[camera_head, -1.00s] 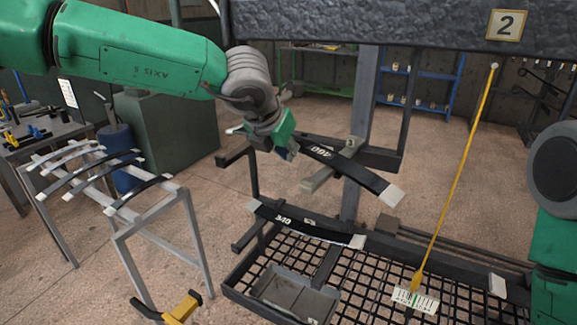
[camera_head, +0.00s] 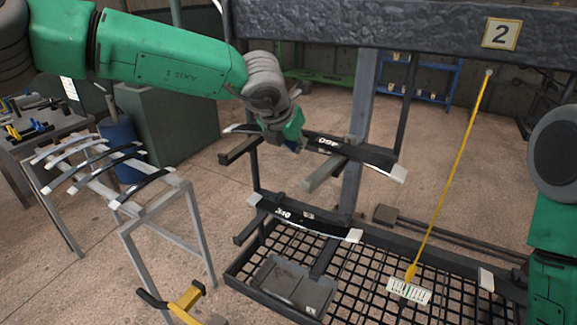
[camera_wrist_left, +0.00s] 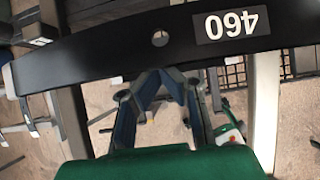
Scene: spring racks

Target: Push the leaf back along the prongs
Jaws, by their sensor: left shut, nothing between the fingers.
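The black leaf marked 460 (camera_head: 350,148) has pale ends and lies across two upper prongs, the left prong (camera_head: 238,150) and the right prong (camera_head: 326,174). Both prongs stick out in front of it. My left gripper (camera_head: 300,149) is shut and empty at the leaf's near edge, between the prongs. In the left wrist view the leaf (camera_wrist_left: 120,48) spans the frame, with its hole and label showing. The gripper's fingertips (camera_wrist_left: 162,78) come together at its edge; I cannot tell whether they touch it. My right gripper is out of view.
A yellow pointer (camera_head: 452,170) hangs at right over a scale. A stand with several leaves (camera_head: 165,175) is at left. A beam (camera_head: 400,25) crosses above.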

